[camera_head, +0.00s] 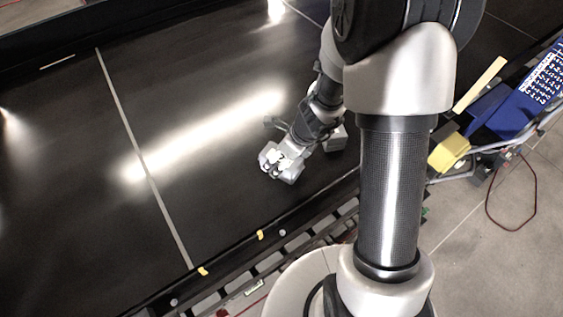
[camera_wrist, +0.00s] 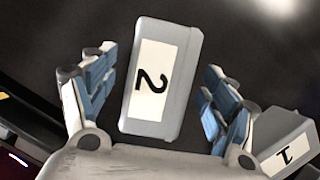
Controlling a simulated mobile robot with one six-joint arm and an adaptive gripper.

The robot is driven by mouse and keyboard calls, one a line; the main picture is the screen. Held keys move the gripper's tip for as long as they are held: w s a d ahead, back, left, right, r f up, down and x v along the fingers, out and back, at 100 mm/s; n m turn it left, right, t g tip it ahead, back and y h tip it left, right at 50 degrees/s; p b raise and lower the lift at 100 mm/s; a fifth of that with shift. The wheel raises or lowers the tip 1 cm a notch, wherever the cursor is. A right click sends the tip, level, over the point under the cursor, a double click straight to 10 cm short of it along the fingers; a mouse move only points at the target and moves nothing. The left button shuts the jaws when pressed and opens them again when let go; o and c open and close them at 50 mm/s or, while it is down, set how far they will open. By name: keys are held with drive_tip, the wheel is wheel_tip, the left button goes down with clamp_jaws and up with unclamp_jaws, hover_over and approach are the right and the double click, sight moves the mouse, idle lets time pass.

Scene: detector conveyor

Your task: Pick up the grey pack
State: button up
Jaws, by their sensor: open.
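A grey pack (camera_wrist: 190,75) with a white label marked 2 lies on the dark belt in the wrist view, between the two fingers of my gripper (camera_wrist: 158,62). My gripper is open, with a visible gap between the pack and each finger. A second grey pack (camera_wrist: 278,125), labelled 1, lies to the right, partly hidden behind the right finger. In the head view my gripper (camera_head: 275,160) is low over the belt, close to a grey pack (camera_head: 290,176) that it partly covers. Another grey pack (camera_head: 336,140) shows to its right beside my arm.
The black conveyor belt (camera_head: 80,200) is clear to the left, with bright reflections and a thin seam line. Its front rail (camera_head: 230,250) has small yellow tabs. A yellow object (camera_head: 449,151) and a blue panel (camera_head: 530,95) stand at the right.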

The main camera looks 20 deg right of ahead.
drive_tip(key=shift+f, duration=0.25)
idle(0.4)
drive_tip(key=c, duration=1.6)
drive_tip(key=shift+r, duration=0.15)
wheel_tip(320, 180, up, 10)
drive_tip(key=r+p, duration=0.1)
drive_tip(key=p, duration=0.5)
wheel_tip(320, 180, up, 9)
hover_over(282, 156)
drive_tip(key=shift+r, duration=0.15)
